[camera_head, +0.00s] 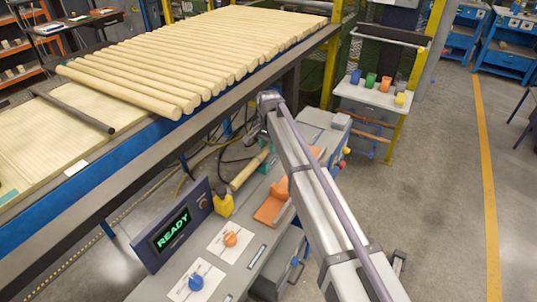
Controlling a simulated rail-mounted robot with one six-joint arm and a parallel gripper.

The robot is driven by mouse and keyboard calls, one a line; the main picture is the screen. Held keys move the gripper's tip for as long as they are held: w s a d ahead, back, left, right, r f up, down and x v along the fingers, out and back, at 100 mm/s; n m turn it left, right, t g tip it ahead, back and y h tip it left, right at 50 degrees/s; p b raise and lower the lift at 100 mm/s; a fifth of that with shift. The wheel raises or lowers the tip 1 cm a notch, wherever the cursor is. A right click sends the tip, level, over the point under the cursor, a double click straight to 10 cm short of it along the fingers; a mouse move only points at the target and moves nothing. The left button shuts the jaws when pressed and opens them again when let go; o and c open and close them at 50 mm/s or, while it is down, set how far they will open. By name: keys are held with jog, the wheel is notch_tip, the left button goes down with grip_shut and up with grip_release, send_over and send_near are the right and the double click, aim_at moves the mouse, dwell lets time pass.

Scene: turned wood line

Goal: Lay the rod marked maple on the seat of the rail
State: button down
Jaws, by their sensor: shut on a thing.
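I cannot make out my gripper; my arm reaches up from the lower right and its far joint hides what is beyond. A short piece of light wooden rod (248,169) shows left of my arm, above or on the grey bench; I cannot tell whether it is held. No maple mark is readable. Many pale wooden rods (200,55) lie side by side on the long table (35,145). An orange block (272,207) sits on the bench beside my arm. I cannot tell whether it belongs to the rail, and no seat is clearly visible.
A panel reading READY (172,230) stands on the bench (232,272), near a yellow bottle (222,200), an orange knob (231,239) and a blue knob (195,282). A dark bar (72,110) lies on the table. A white stand (375,93) holds coloured cups. The right floor is open.

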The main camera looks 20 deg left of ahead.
jog(key=shift+f+p, duration=0.15)
jog(key=shift+p, duration=0.15)
jog(key=shift+f+b, duration=0.65)
jog(key=c, duration=0.8)
grip_release()
jog(key=shift+r, duration=0.15)
notch_tip(320, 180, up, 13)
jog(key=p, duration=1.3)
